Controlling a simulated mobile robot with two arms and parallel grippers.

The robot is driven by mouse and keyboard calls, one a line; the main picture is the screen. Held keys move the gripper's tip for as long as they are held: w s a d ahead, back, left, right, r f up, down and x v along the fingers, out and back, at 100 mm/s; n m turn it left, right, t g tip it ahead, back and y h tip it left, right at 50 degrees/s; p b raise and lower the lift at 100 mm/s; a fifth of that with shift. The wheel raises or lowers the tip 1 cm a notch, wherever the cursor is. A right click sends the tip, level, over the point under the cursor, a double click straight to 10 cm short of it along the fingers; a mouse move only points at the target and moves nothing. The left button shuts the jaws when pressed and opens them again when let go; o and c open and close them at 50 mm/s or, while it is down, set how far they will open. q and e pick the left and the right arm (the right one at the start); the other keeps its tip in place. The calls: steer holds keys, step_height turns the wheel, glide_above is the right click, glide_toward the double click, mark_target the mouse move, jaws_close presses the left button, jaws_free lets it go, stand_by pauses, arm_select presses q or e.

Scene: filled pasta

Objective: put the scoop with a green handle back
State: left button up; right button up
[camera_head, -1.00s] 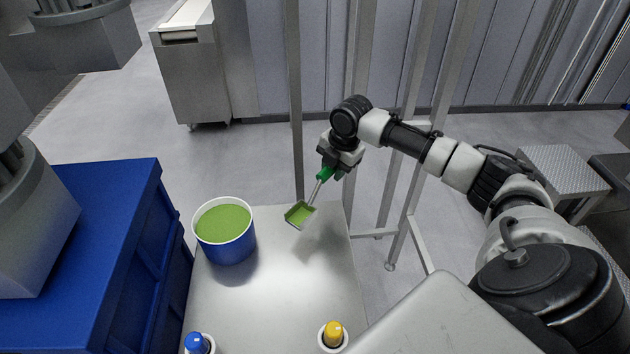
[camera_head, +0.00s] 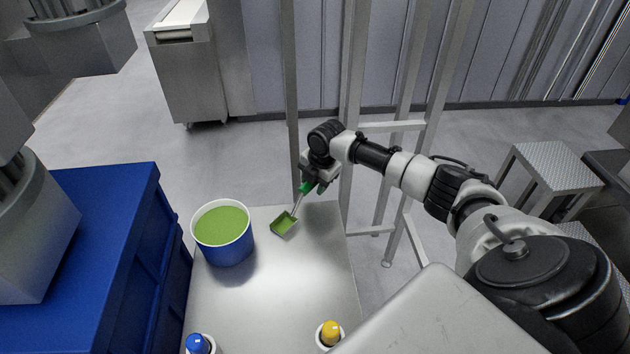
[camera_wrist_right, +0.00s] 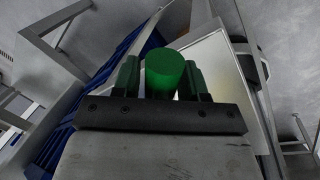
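The scoop with a green handle (camera_head: 285,223) has a metal shaft and a squarish pan with green in it. My right gripper (camera_head: 309,184) is shut on the green handle, which also shows between the fingers in the right wrist view (camera_wrist_right: 165,72). The scoop tilts down to the left, with its pan over or on the far part of the table (camera_head: 270,300); I cannot tell whether it touches. A blue and white tub (camera_head: 226,250) with green filling stands left of the pan, apart from it. My left gripper is not in view.
A blue-topped holder (camera_head: 198,344) and a yellow-topped holder (camera_head: 330,335) stand at the table's near edge. A blue crate (camera_head: 85,250) is at the left. Metal frame posts (camera_head: 352,100) rise behind the table. The table's middle is clear.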

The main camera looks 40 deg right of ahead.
steer(key=shift+o, duration=0.7)
steer(key=shift+r, duration=0.1)
steer(key=b+v, duration=0.1)
steer(key=v, duration=1.1)
